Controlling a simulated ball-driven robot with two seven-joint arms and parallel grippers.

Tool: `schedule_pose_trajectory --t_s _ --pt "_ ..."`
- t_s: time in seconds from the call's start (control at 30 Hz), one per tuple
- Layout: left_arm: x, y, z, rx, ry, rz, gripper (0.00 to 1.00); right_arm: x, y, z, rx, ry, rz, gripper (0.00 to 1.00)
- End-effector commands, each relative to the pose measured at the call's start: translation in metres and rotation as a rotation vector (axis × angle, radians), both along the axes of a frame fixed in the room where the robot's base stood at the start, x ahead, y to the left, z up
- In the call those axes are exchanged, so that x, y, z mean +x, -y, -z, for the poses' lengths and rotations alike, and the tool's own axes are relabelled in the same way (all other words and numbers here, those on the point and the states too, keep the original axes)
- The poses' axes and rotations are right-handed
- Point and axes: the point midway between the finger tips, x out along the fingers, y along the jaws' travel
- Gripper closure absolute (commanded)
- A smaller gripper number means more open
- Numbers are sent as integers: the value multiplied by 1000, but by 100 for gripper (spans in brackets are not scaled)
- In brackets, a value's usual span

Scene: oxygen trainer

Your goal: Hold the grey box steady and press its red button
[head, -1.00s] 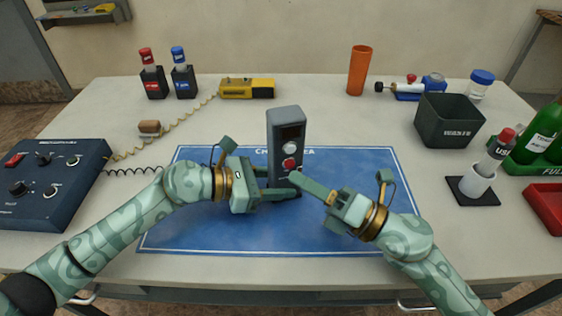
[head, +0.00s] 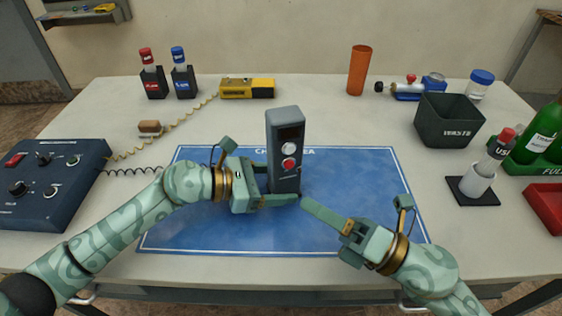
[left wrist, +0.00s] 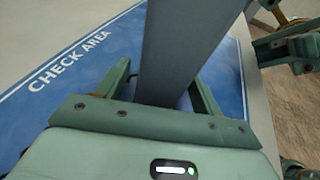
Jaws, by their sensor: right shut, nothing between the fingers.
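The grey box (head: 284,120) stands upright on the blue mat (head: 190,235), with a dark window, a pale round part and a red button (head: 288,163) on its front. My left gripper (head: 281,190) is shut on the lower part of the box, one finger on either side. In the left wrist view the grey box (left wrist: 180,50) rises between its fingers. My right gripper (head: 304,202) is shut and empty, its tip low in front of the box, right of and below the red button, apart from it. The button's face is in clear view.
A blue control panel (head: 50,180) lies at the left. A yellow device (head: 247,88) and an orange cup (head: 359,70) stand at the back. The mat's right part is free.

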Motion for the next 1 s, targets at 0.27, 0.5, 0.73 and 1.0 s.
schedule_pose_trajectory --t_s 0.27,0.5,0.73,1.0 --pt "-2 -7 -2 1 0 -2 33 0 0 0 0 0 0 100" --pt "-16 -54 -16 3 0 -3 33 0 0 0 0 0 0 100" --pt "-29 -95 -30 2 -2 -3 33 0 0 0 0 0 0 100" --pt "-34 -110 -35 1 -1 1 33 0 0 0 0 0 0 100"
